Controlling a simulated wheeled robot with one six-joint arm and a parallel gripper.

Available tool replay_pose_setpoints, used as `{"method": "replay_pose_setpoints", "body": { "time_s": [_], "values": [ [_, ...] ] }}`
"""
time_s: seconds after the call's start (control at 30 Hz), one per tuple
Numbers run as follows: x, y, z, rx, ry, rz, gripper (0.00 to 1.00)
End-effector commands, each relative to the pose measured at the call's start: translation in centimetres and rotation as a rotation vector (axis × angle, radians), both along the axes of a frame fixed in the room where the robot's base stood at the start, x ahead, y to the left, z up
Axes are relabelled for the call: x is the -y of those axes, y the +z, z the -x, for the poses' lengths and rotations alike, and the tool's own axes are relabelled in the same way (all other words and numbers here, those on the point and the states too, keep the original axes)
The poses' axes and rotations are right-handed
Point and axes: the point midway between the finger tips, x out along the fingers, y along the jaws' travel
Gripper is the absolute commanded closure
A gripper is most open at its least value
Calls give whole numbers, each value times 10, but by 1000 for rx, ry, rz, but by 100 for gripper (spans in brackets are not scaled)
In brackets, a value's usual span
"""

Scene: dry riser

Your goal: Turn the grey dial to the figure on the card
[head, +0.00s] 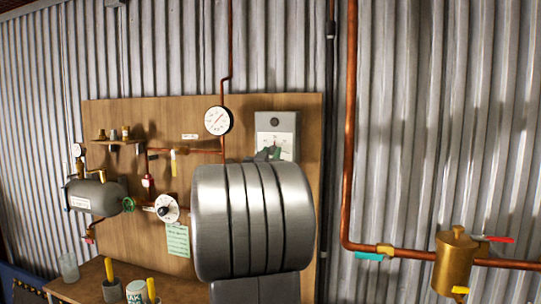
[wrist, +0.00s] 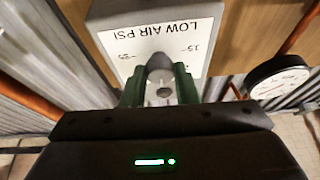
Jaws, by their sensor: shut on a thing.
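The grey dial (wrist: 160,68) is a small knob on a white scale plate (wrist: 195,38) lettered LOW AIR PSI, which shows upside down in the wrist view. The plate is on the front of a grey box (head: 275,122) on the wooden board. My gripper (wrist: 159,88) has green fingers, one on each side of the dial, and is shut on it. Part of the scale is hidden, and I cannot tell which figure the dial points to. A pale green card (head: 177,240) hangs on the board at lower left; its writing is too small to read.
My grey arm hides the board's lower right. A round gauge (head: 218,120) stands left of the box and shows in the wrist view (wrist: 278,78). A white dial with a black knob (head: 167,208), copper pipes and a grey tank (head: 95,196) are further left.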

Motion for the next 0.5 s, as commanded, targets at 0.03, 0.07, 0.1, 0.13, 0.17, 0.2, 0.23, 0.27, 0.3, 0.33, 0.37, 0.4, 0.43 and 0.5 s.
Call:
{"method": "replay_pose_setpoints", "body": {
  "time_s": [0.03, 0.07, 0.1, 0.13, 0.17, 0.2, 0.23, 0.27, 0.3, 0.33, 0.37, 0.4, 0.43, 0.5],
  "values": [
    [0, 0, 0, 1, 1, -4, 96],
    [0, 0, 0, 2, 1, -8, 96],
    [-1, 0, 0, 5, 1, -15, 96],
    [-1, 0, 0, 7, 1, -21, 96],
    [-1, 0, 0, 11, 1, -29, 96],
    [-1, 1, 0, 14, 0, -43, 96],
    [-1, 1, 0, 18, 1, -55, 96],
    [-2, 0, 0, 22, 2, -70, 96],
    [-2, 1, -1, 29, 1, -90, 96],
    [-2, 1, -1, 35, 1, -108, 96],
    [-2, 1, -1, 42, 1, -127, 96],
    [-2, 1, -1, 50, 1, -154, 96],
    [-2, 1, -1, 57, 1, -177, 96],
    [-3, 1, -1, 75, 1, -232, 96]
  ]
}}
